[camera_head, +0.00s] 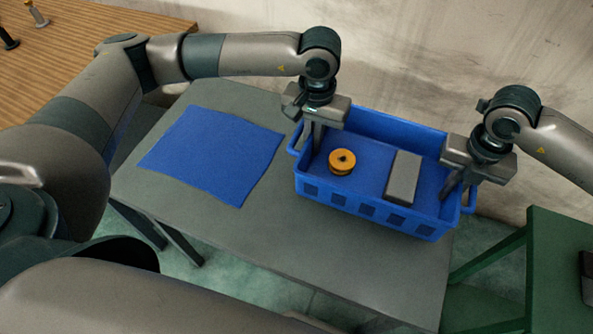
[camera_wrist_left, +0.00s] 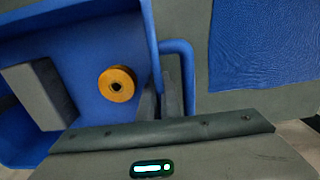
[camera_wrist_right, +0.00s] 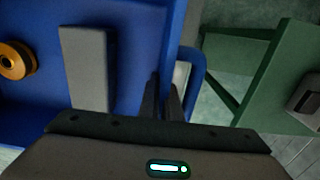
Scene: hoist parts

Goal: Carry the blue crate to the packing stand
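The blue crate (camera_head: 365,208) is at the right end of the grey table (camera_head: 250,225), upright and about level. I cannot tell whether its base touches the tabletop. It holds an orange ring-shaped part (camera_head: 342,161) and a grey block (camera_head: 403,178). My left gripper (camera_head: 312,138) is at the crate's left end; its fingers (camera_wrist_left: 160,100) straddle the end wall beside the handle loop and look closed on it. My right gripper (camera_head: 460,186) is likewise on the right end wall, fingers (camera_wrist_right: 163,97) close on either side. No stand is labelled; a green one (camera_head: 555,235) is at the right.
A blue mat (camera_head: 212,152) lies flat on the left part of the grey table. The green stand, partly cut off, bears a dark object (camera_head: 587,272). A wooden table (camera_head: 85,50) with small parts is at the upper left. A wall is close behind the crate.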

